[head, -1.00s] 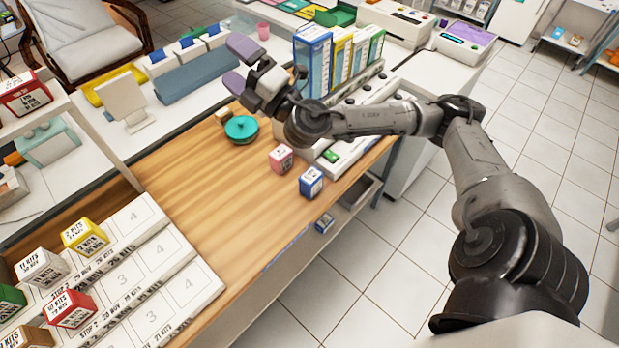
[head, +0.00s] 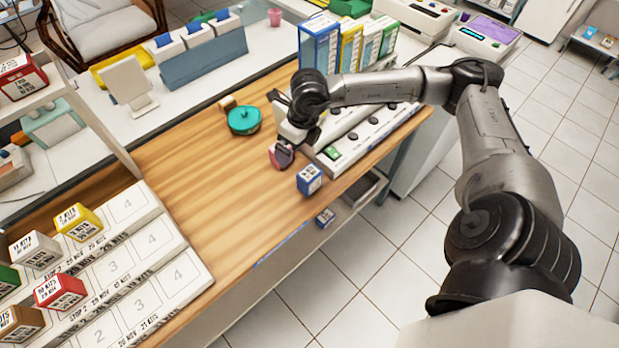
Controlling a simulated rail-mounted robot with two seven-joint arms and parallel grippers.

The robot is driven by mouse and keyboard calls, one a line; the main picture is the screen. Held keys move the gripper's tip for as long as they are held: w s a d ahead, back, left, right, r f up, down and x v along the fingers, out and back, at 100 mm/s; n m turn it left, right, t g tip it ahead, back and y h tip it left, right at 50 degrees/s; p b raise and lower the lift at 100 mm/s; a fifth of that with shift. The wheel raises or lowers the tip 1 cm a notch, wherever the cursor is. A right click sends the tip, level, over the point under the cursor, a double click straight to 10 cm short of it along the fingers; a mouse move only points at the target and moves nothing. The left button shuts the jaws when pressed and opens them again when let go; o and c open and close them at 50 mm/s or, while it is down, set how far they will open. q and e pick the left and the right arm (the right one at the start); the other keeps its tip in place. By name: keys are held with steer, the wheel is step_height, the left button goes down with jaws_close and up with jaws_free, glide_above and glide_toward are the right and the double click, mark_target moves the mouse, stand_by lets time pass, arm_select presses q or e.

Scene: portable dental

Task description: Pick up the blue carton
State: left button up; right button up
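The blue carton (head: 309,180) stands on the wooden counter close to its front edge, with white label faces showing. My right gripper (head: 282,155) points down to the left of and slightly behind the blue carton, apart from it. Its fingertips are at the spot of the pink carton, which they mostly hide. I cannot tell whether the fingers are open or touching the pink carton. My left gripper is not in view.
A teal round object (head: 244,120) sits behind the gripper. A white button panel (head: 370,135) is to the right. A smaller blue box (head: 326,217) is lower, below the counter edge. Numbered white racks (head: 120,270) with several cartons stand at left. The middle counter is clear.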

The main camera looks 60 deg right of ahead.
mark_target(309, 173)
steer(key=s+f, duration=0.1)
steer(key=f, duration=0.1)
steer(key=d+f+m+g+h, duration=0.1)
steer(key=f, duration=0.2)
steer(key=s+d+f+g+b, duration=0.1)
steer(key=f, duration=0.2)
steer(key=shift+s+f+m, duration=0.2)
steer(key=shift+s+m, duration=0.15)
steer(key=shift+m, duration=0.05)
steer(key=shift+f+b, duration=0.5)
steer(key=shift+f, duration=2.4)
steer(key=shift+c, duration=0.4)
steer(key=c, duration=0.9)
